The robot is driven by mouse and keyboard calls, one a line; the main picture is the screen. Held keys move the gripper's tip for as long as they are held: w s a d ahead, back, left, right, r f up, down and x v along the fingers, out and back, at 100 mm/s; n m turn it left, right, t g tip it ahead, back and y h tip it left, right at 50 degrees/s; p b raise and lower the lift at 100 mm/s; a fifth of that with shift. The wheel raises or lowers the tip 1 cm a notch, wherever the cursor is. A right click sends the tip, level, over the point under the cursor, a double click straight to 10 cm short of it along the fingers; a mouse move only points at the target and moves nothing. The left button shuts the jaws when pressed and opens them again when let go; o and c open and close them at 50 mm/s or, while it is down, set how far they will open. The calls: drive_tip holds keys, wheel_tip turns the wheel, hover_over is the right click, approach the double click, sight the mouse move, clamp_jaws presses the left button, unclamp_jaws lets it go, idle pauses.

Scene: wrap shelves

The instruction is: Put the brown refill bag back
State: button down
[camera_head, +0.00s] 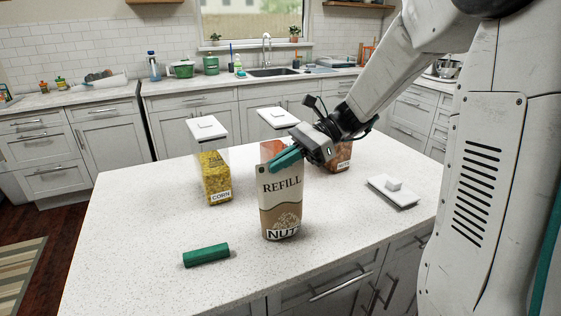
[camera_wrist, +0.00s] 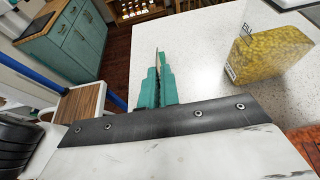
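The brown and cream refill bag (camera_head: 281,205), marked REFILL and NUTS, is upright over the front middle of the counter. I cannot tell whether its base touches the counter. My gripper (camera_head: 286,159) is at the bag's top edge, with teal fingers closed on it. In the wrist view the fingers (camera_wrist: 156,88) have a thin brown edge between them, which looks like the bag (camera_wrist: 157,60) seen edge-on. A container of brown nuts (camera_head: 339,156) stands behind my gripper, partly hidden by it.
A loose white lid (camera_head: 393,191) lies right. A green block (camera_head: 206,255) lies front left. The counter (camera_head: 130,215) is clear at far left.

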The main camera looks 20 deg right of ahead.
drive_tip(key=shift+f, duration=0.1)
drive_tip(key=c, duration=1.6)
unclamp_jaws()
drive_tip(key=shift+c, duration=0.2)
